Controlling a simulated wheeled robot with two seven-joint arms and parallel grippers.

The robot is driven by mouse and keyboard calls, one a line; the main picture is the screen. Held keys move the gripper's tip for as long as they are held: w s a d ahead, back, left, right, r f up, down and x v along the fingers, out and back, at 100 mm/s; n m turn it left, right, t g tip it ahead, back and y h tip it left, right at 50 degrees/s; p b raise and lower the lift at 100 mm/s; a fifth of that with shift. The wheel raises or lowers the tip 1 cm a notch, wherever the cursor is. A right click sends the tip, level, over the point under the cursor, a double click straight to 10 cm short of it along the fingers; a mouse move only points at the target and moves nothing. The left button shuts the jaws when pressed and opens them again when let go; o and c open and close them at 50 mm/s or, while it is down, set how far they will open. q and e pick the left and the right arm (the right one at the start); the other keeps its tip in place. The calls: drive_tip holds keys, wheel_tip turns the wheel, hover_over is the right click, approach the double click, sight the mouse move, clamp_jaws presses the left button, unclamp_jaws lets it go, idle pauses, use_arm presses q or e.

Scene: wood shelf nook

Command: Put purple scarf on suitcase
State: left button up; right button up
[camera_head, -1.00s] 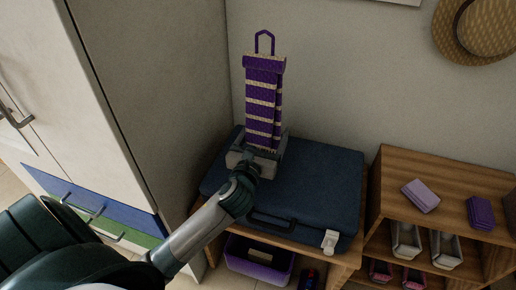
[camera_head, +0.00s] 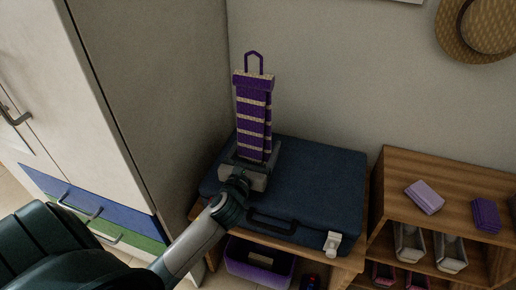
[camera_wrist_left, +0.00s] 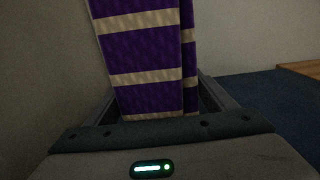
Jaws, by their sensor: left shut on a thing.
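The purple scarf (camera_head: 253,122) with cream stripes hangs upright in front of the wall, with a purple loop at its top. Its lower part is at my left gripper (camera_head: 250,158), above the left part of the suitcase. In the left wrist view the scarf (camera_wrist_left: 150,75) stands between the two fingers of my left gripper (camera_wrist_left: 155,112), which is shut on it. The dark blue suitcase (camera_head: 315,190) lies flat on a wooden bench, with its handle facing front and a white tag at its front right. The gripper hides where the scarf's lower end is. My right gripper is not in view.
A white cabinet (camera_head: 130,100) with blue and green drawers stands close on the left. A straw hat (camera_head: 480,30) hangs on the wall. A purple bin (camera_head: 258,270) sits below.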

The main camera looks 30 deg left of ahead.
use_arm(q)
drive_tip(key=shift+f, duration=0.15)
drive_tip(key=o, duration=1.1)
drive_tip(key=v, duration=1.2)
